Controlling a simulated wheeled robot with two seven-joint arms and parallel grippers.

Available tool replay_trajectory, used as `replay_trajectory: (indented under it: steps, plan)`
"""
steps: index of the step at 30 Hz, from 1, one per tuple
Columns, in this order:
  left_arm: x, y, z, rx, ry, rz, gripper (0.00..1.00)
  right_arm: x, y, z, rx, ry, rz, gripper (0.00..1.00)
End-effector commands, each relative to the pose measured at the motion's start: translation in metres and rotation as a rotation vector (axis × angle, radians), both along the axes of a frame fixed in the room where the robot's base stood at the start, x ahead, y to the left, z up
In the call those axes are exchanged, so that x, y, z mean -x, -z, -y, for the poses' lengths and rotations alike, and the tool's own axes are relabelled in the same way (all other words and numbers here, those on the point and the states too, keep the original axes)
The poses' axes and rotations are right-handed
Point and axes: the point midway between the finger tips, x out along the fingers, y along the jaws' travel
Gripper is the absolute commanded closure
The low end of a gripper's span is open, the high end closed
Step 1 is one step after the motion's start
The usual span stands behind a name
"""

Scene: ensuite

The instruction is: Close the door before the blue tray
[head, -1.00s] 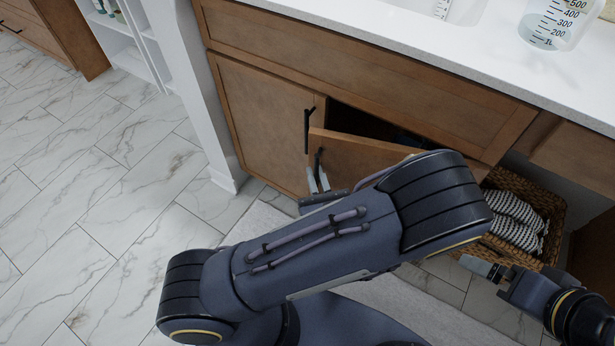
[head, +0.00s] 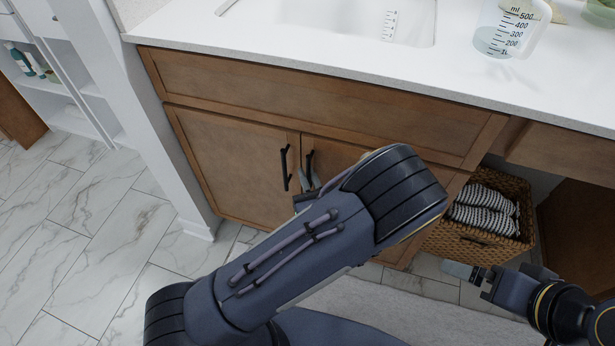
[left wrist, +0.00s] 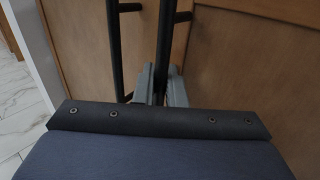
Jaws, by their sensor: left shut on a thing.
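The right door (head: 342,153) of the wooden sink cabinet looks flush or nearly flush with the left door (head: 235,160); my arm hides much of it. Its black bar handle (head: 309,162) is upright near the middle seam. My left gripper (head: 308,186) is shut on this handle near its lower part. In the left wrist view the fingers (left wrist: 160,84) sit on both sides of the handle (left wrist: 167,45). My right gripper (head: 460,269) is low at the right, away from the door, its jaw opening unclear. No blue tray shows.
The left door's handle (head: 285,168) is close beside the held one. A wicker basket (head: 495,250) with striped towels stands right of the cabinet. A measuring jug (head: 505,35) is on the white counter (head: 360,62). Marble floor (head: 90,225) at left is clear.

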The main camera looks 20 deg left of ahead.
Motion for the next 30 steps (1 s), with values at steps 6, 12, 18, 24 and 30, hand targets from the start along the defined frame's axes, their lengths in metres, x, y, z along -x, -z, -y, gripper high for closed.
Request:
replay_trajectory:
  steps: [6,12,18,24,30]
  plan:
    - [-0.003,-0.002,-0.001,0.0,-0.002,0.008,0.76,0.0,0.0,0.0,0.0,0.0,0.0,0.0]
    - [-0.004,-0.003,0.0,0.001,0.002,0.011,0.75,0.0,0.0,0.0,0.0,0.0,0.0,0.0]
    - [-0.004,-0.003,0.001,0.001,0.005,0.013,0.75,0.0,0.0,0.0,0.0,0.0,0.0,0.0]
    - [0.011,-0.004,0.012,0.002,0.01,0.01,0.75,0.0,-0.004,0.0,0.0,0.0,0.0,0.0]
    - [0.043,-0.003,0.03,0.0,0.006,0.006,0.75,0.0,-0.01,0.0,0.0,0.0,0.0,0.0]
